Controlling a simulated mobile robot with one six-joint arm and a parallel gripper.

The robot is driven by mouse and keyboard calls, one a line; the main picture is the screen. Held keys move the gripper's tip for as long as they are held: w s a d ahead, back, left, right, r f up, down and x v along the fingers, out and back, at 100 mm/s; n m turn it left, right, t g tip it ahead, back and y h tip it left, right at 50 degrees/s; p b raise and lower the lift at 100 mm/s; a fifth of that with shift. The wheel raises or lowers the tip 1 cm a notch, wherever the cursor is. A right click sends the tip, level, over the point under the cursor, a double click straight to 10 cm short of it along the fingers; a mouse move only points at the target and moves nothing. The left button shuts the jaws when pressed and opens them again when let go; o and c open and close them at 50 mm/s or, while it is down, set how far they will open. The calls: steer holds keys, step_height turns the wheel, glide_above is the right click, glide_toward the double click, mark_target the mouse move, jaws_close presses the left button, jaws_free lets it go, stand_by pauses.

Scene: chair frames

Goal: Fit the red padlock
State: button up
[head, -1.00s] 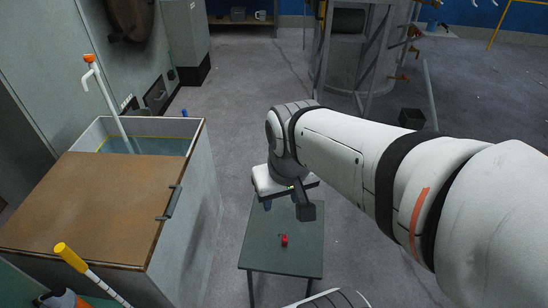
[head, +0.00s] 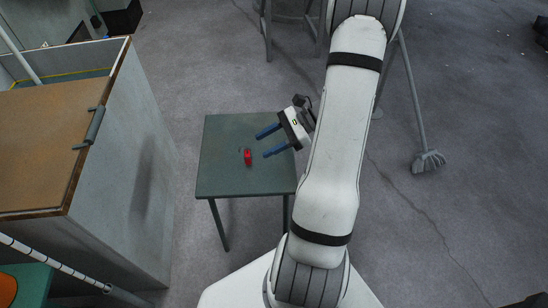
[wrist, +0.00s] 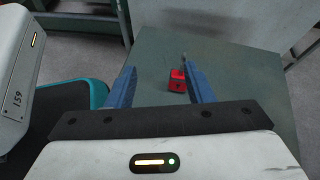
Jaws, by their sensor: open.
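The red padlock (head: 248,157) lies on a small green table (head: 225,185). In the wrist view the padlock (wrist: 177,80) shows its red body, with a small grey part beyond it that may be its shackle. My gripper (head: 262,143) is open, its two blue fingers apart and pointing left over the table. The padlock is just beyond the fingertips, close to the right finger in the wrist view, and the gripper holds nothing. I cannot tell the exact height of the fingers above the table.
A large grey chest (head: 140,180) with a brown lid (head: 40,145) and a handle (head: 92,127) stands left of the table. A striped pole (head: 50,262) crosses the lower left. The floor between chest and table is clear.

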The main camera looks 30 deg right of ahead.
mark_target(254, 161)
steer(key=d+f+m+t, duration=0.1)
steer(key=f, duration=0.1)
steer(key=d+f+m+b, duration=0.1)
steer(key=f, duration=0.1)
steer(key=d+f+m+t+b, duration=0.1)
steer(key=f, duration=0.1)
steer(key=shift+w+d+t+y, duration=0.3)
steer(key=shift+w, duration=0.1)
steer(key=shift+w+f, duration=0.1)
steer(key=shift+f, duration=0.05)
steer(key=b+x, duration=0.4)
steer(key=x, duration=0.4)
steer(key=shift+d, duration=0.1)
steer(key=shift+c, duration=0.6)
steer(key=shift+r+p, duration=0.25)
steer(key=shift+p, duration=0.05)
jaws_close()
